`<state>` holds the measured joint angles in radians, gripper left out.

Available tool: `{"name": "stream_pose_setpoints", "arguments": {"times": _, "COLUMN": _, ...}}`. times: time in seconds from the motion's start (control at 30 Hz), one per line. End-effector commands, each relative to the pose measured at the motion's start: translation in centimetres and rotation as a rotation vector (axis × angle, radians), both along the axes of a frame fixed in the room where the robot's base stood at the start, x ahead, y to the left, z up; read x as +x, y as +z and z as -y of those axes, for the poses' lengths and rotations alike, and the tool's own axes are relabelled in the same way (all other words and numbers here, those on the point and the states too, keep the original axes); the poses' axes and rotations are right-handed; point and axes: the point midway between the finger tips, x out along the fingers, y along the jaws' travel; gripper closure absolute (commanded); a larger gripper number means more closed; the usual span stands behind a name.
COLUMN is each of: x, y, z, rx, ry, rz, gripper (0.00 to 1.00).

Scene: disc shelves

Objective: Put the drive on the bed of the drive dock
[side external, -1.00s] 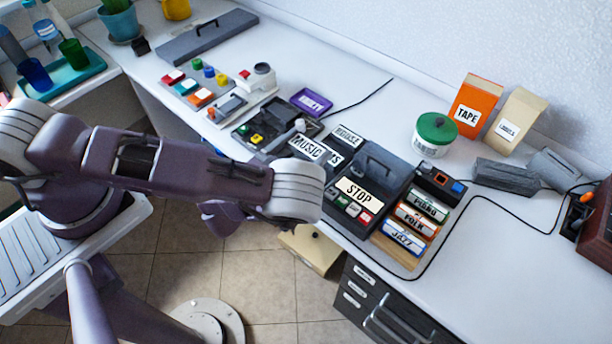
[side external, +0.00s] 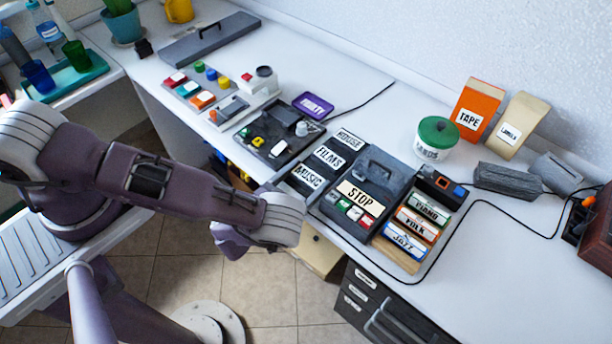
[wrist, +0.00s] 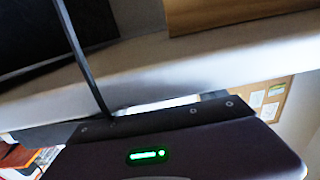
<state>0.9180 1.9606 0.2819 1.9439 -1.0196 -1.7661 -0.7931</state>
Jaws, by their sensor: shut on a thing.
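My gripper's dark body (wrist: 165,140), with a lit green indicator, fills the bottom of the wrist view. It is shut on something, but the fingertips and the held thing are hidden. In the side view my wrist is off the desk's front edge, left of the box marked STOP, and hides the fingers. I cannot make out the drive in either view. The white device with a red button and grey flat part (side external: 250,92) at the back of the desk may be the drive dock; I cannot tell for sure.
A tray of small coloured parts (side external: 278,140) lies left of the labelled MUSIC, FILMS and HOUSE slots. The STOP box (side external: 378,165) and a rack of labelled discs (side external: 412,232) stand right of them.

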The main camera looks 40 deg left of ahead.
Motion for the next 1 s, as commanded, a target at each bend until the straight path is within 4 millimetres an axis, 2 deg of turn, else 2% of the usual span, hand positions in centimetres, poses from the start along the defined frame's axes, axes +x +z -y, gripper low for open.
{"name": "stream_pose_setpoints", "arguments": {"times": 0.03, "x": 0.0, "y": 0.0, "z": 0.0, "rx": 0.0, "ry": 0.0, "rz": 0.0, "gripper": 0.14}}
{"name": "stream_pose_setpoints", "arguments": {"times": 0.1, "x": 0.0, "y": 0.0, "z": 0.0, "rx": 0.0, "ry": 0.001, "rz": 0.0, "gripper": 0.01}}
{"name": "stream_pose_setpoints", "arguments": {"times": 0.37, "x": -0.2, "y": 0.1, "z": 0.0, "rx": 0.001, "ry": 0.001, "rz": -0.001, "gripper": 0.0}}
{"name": "stream_pose_setpoints", "arguments": {"times": 0.67, "x": -5.8, "y": -0.6, "z": -0.1, "rx": 0.002, "ry": 0.0, "rz": -0.003, "gripper": 0.0}}
{"name": "stream_pose_setpoints", "arguments": {"times": 0.7, "x": -6.4, "y": -0.6, "z": -0.1, "rx": 0.002, "ry": 0.0, "rz": -0.003, "gripper": 0.02}}
{"name": "stream_pose_setpoints", "arguments": {"times": 0.83, "x": -7.1, "y": -0.5, "z": -0.1, "rx": 0.001, "ry": 0.001, "rz": -0.001, "gripper": 0.27}}
{"name": "stream_pose_setpoints", "arguments": {"times": 1.0, "x": -7.1, "y": -0.5, "z": -0.1, "rx": 0.001, "ry": 0.001, "rz": 0.0, "gripper": 0.27}}
